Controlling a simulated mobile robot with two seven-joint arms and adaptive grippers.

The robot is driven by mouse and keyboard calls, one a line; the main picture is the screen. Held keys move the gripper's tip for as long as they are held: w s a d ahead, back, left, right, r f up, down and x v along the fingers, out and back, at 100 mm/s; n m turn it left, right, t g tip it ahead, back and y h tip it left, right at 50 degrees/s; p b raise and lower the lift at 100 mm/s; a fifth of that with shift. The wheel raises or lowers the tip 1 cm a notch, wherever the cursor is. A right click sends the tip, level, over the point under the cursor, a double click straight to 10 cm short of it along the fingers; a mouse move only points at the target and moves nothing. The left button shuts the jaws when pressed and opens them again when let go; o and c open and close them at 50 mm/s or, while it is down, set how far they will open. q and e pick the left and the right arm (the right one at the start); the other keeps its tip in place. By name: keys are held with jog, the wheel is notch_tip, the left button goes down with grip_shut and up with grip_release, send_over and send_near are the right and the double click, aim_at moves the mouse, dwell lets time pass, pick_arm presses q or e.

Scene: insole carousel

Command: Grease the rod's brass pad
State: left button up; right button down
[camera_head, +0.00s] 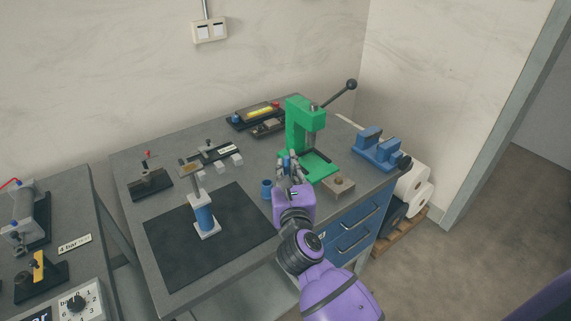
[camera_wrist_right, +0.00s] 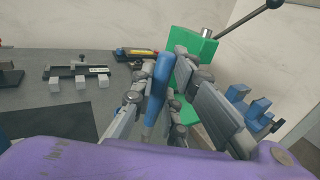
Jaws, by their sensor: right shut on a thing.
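My right gripper (camera_head: 290,178) is shut on a slim blue handle, which stands near upright between its fingers in the right wrist view (camera_wrist_right: 158,85). An upright piece with a blue body (camera_head: 204,217) and a white base stands on the dark mat. A rod rises from it to a flat brownish top (camera_head: 190,168), which looks like the brass pad. It is well to the left of my right gripper and apart from it. A small blue cup (camera_head: 266,189) stands just left of the gripper. My left gripper is not in view.
A green lever press (camera_head: 302,128) stands just behind my right gripper. A blue vise (camera_head: 377,152) is at the right corner, and a small wooden block (camera_head: 338,186) lies near the front edge. The dark mat (camera_head: 165,253) is mostly clear. White blocks (camera_head: 221,167) lie behind it.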

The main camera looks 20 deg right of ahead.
jog(key=shift+w+d+f, duration=0.1)
jog(key=shift+d+f, duration=0.1)
jog(key=shift+f, duration=0.4)
notch_tip(320, 180, down, 5)
jog(key=b, duration=0.3)
jog(key=shift+r+b, duration=0.15)
jog(key=shift+b, duration=0.15)
jog(key=shift+f, duration=0.25)
jog(key=shift+b, duration=0.4)
jog(key=shift+r, duration=0.15)
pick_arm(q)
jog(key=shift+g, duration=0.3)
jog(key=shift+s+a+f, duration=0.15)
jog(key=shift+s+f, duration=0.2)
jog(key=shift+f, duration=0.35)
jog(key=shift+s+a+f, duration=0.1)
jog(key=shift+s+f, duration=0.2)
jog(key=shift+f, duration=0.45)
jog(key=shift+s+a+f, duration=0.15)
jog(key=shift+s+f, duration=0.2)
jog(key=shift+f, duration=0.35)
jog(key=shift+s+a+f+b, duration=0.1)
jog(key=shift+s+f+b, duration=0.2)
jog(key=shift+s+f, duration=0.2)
pick_arm(e)
jog(key=shift+f, duration=0.6)
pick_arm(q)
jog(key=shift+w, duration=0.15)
